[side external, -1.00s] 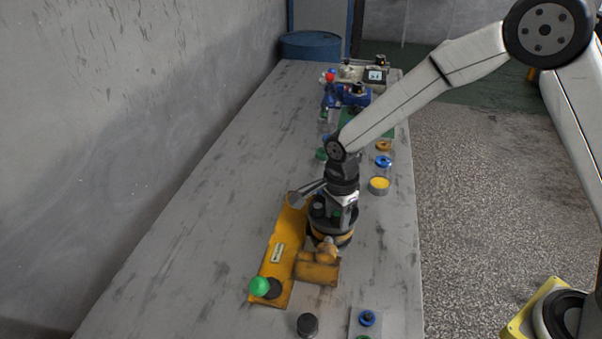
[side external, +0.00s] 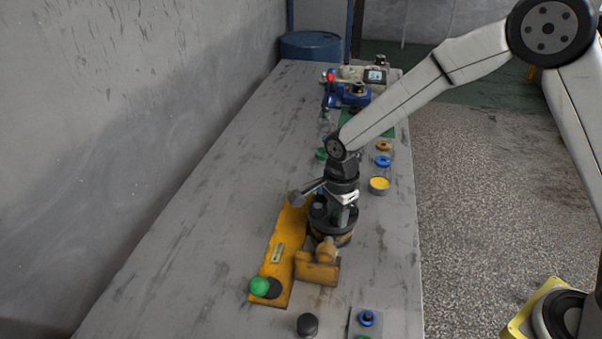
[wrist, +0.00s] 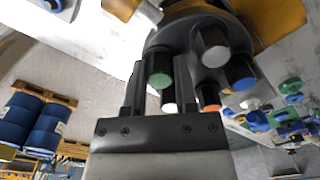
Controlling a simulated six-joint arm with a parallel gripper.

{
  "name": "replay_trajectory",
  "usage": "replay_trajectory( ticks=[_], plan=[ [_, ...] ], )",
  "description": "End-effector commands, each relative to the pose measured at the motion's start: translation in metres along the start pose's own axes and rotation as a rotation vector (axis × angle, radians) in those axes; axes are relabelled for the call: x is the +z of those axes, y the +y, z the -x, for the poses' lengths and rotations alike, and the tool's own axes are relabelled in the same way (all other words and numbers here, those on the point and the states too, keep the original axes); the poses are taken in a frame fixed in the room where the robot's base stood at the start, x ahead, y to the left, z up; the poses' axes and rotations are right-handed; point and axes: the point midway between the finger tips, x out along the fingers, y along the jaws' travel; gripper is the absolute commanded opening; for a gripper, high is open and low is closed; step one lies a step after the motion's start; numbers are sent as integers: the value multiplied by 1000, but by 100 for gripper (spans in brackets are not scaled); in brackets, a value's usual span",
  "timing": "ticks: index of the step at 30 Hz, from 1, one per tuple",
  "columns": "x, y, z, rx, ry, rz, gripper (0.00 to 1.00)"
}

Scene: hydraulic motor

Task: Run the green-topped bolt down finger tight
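The yellow motor unit (side external: 317,268) stands on the bench, with a dark round flange (side external: 320,224) on top. In the wrist view the flange carries several dark hex bolts with coloured tops. The green-topped bolt (wrist: 160,80) stands between the two fingers of my gripper (wrist: 160,90). In the side view my gripper (side external: 343,212) points down over the flange, and the arm partly hides the bolt there. The bolt's lower end and seating are hidden.
Grey-topped (wrist: 215,50), blue-topped (wrist: 242,75) and orange-topped (wrist: 208,97) bolts stand close beside my gripper. A green knob (side external: 259,287) sits on the yellow plate (side external: 287,245). A yellow cup (side external: 379,185) stands to the right. The left bench is clear.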

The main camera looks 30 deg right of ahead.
Motion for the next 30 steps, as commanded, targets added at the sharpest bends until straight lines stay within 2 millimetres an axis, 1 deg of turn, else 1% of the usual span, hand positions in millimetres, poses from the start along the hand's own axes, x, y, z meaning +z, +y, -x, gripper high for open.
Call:
replay_trajectory(
  ticks=[5, 8, 18, 21, 30],
  plan=[
    [0, 0, 0, -1, 0, -13, 0],
    [0, 0, 0, -1, 0, -52, 0],
    [0, 0, 0, -1, -1, -296, 0],
    [0, 0, 0, -1, -1, -338, 0],
    [0, 0, 0, -1, -1, -352, 0]
  ],
)
